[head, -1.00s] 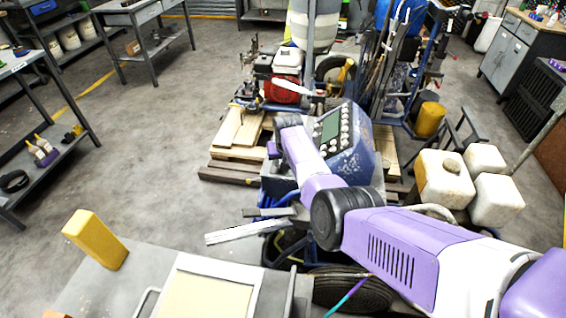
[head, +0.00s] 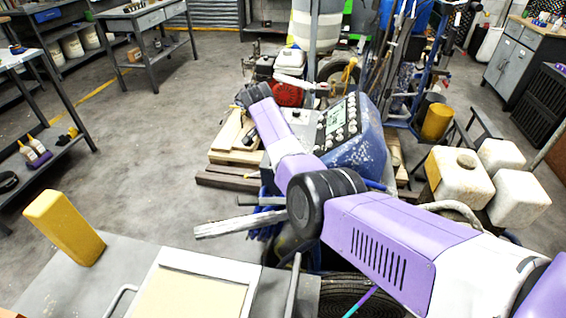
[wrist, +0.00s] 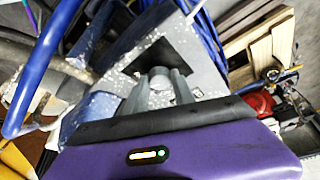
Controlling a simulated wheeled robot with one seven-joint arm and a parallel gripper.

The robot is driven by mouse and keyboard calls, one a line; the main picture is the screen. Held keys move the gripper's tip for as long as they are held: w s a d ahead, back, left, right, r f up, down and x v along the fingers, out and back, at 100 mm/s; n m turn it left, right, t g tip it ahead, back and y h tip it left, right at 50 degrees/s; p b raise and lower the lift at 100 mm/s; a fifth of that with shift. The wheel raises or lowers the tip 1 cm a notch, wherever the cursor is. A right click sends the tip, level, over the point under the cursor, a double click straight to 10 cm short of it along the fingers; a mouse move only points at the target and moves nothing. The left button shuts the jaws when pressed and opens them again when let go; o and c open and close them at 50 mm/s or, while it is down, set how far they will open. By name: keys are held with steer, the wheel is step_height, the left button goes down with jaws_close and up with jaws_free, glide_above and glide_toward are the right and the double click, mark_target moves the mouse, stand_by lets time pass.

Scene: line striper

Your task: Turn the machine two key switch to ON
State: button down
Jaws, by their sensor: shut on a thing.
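In the wrist view, my gripper (wrist: 160,92) has its two grey fingers closed on a round grey knob (wrist: 159,76), which appears to be the key switch. The knob stands in front of a dark square plate on a speckled grey panel (wrist: 119,62). Its marking and angle cannot be read. In the head view, the blue, speckled machine console (head: 357,150) with a screen and several knobs stands beyond my arm. My forearm reaches along its left side, and my fingers and the gripped knob are hidden there.
White canisters (head: 463,178) stand to the right. A grey bench with a yellow block (head: 64,228) is at front left. The floor to the left is open.

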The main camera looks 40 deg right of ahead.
steer(key=shift+f+m+g+b, duration=0.15)
steer(key=shift+m+g+b, duration=0.25)
steer(key=shift+m+b, duration=0.85)
steer(key=shift+n+b, duration=0.25)
steer(key=shift+b, duration=0.2)
steer(key=c, duration=1.1)
jaws_free()
steer(key=shift+o, duration=0.2)
steer(key=shift+w, duration=0.1)
steer(key=shift+r, duration=0.25)
steer(key=v, duration=0.7)
steer(key=shift+a+r+p, duration=0.2)
steer(key=shift+r+p, duration=0.1)
steer(key=shift+p, duration=0.05)
